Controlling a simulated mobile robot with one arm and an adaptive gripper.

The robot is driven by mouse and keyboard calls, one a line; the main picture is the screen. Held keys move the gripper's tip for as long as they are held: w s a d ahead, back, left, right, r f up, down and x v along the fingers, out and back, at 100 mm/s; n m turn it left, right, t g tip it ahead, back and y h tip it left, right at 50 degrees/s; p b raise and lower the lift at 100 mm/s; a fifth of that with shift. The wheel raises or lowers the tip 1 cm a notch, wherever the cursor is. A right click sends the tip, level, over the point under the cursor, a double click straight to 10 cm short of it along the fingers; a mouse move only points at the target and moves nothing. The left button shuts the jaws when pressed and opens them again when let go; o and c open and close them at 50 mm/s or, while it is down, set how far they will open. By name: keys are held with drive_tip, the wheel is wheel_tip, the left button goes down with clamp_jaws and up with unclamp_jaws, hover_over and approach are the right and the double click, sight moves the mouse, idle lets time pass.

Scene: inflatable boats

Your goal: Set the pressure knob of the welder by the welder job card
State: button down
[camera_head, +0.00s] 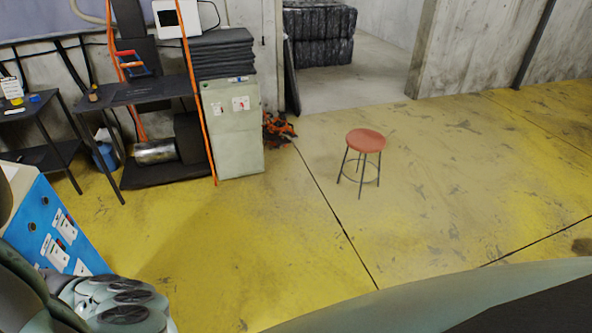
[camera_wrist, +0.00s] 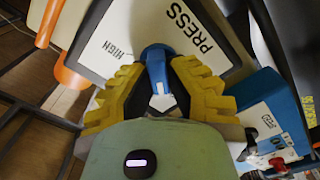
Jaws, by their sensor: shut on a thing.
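The fingers hide part of the knob and the lower part of the dial. I cannot make out the knob's exact setting. I cannot identify the welder job card for sure in either view. The head view does not show my gripper.
A blue unit with white labels (camera_head: 45,222) stands at the left of the head view. A dark table (camera_head: 135,92), a pale cabinet (camera_head: 232,130) and a red stool (camera_head: 365,141) stand farther off. The yellow floor around the stool is clear. A blue box (camera_wrist: 262,105) shows at right in the wrist view.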

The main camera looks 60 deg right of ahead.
drive_tip(key=shift+f+n+b, duration=0.2)
drive_tip(key=shift+n+b, duration=0.35)
drive_tip(key=shift+n, duration=0.05)
drive_tip(key=c, duration=1)
unclamp_jaws()
drive_tip(key=shift+a+r, duration=0.1)
drive_tip(key=shift+r, duration=0.05)
drive_tip(key=shift+o, duration=0.2)
drive_tip(key=v, duration=1.2)
